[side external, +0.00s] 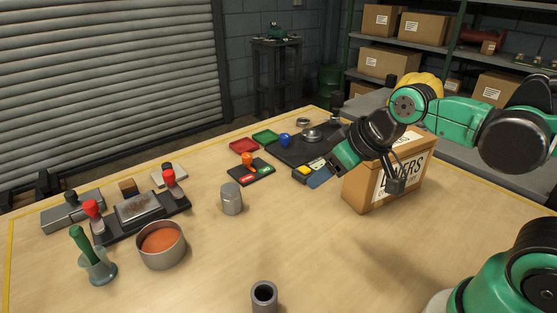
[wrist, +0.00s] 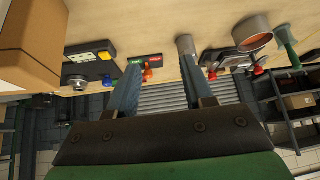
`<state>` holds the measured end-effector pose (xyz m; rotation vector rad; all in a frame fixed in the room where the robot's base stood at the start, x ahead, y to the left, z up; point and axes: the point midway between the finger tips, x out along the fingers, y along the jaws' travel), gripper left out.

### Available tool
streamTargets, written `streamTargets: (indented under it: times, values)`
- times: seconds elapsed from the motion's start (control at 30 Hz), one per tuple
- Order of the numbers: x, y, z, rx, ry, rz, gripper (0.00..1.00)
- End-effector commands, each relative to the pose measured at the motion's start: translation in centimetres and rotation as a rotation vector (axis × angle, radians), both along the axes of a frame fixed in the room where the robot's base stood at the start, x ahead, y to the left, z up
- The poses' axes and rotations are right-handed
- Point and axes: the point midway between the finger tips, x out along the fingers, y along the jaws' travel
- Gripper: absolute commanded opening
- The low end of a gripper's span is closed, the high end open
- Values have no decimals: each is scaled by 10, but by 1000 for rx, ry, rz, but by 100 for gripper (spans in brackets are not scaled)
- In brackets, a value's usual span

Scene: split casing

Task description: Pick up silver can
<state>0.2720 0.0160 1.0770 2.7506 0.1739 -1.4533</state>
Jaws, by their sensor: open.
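The silver can (side external: 231,198) stands upright on the table, left of the picture's middle in the side external view. In the wrist view, a grey cylinder that looks like the can (wrist: 186,45) shows just beyond the tip of the right finger. My gripper (side external: 318,178) is raised above the table beside the cardboard box, to the right of the can and well apart from it. In the wrist view its two blue-grey fingers (wrist: 162,66) are spread, with nothing between them.
A cardboard box (side external: 385,182) stands close to my gripper.

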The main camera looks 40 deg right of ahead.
Motion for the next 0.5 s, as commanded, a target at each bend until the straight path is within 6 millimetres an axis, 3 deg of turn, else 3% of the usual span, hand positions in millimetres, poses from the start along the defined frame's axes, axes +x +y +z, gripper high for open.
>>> streamTargets:
  times: [0.27, 0.5]
  values:
    - [57, 60, -5, 113, 4, 392, 46]
    - [99, 114, -31, 226, -100, 752, 46]
